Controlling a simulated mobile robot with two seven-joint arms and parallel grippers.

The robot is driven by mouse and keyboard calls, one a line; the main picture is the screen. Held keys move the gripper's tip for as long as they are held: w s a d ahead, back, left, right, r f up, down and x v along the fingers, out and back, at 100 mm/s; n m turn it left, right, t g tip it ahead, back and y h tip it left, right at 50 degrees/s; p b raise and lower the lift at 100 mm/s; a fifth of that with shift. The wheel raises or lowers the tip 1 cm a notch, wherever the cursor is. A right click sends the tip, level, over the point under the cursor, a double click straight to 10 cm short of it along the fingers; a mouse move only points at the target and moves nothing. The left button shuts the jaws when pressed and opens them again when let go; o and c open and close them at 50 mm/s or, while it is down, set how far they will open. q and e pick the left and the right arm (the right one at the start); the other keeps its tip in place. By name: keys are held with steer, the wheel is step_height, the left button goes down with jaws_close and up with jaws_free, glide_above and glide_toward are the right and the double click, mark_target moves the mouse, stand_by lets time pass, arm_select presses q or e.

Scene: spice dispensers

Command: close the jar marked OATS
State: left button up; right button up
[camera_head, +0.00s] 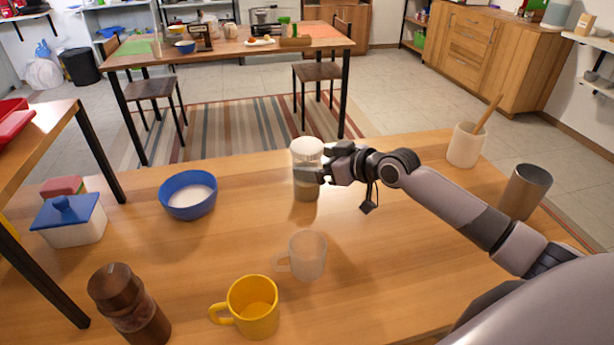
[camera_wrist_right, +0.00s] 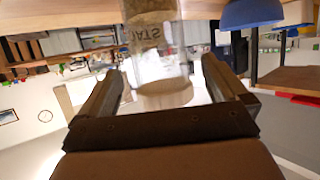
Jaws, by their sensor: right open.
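The glass jar (camera_head: 306,188) stands upright at the far edge of the wooden table, with a pale round lid (camera_head: 307,147) at its top. In the right wrist view, which is upside down, the jar (camera_wrist_right: 150,35) carries dark letters that read partly as OATS, and the lid (camera_wrist_right: 165,97) shows at its lower end. Whether the lid is fully seated I cannot tell. My right gripper (camera_head: 322,170) is at the jar's upper part, its open fingers on either side of it in the wrist view (camera_wrist_right: 163,68). My left gripper is out of view.
A blue bowl (camera_head: 188,195) stands left of the jar. A clear mug (camera_head: 308,256), a yellow mug (camera_head: 252,307) and a brown mill (camera_head: 128,305) stand nearer. A utensil pot (camera_head: 465,146) and brown cup (camera_head: 525,192) are at the right.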

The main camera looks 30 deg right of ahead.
steer(key=shift+x, duration=1.9)
steer(key=shift+f, duration=0.15)
steer(key=c, duration=1.3)
step_height(320, 180, up, 20)
steer(key=p, duration=0.1)
steer(key=o, duration=0.6)
steer(key=c, duration=0.8)
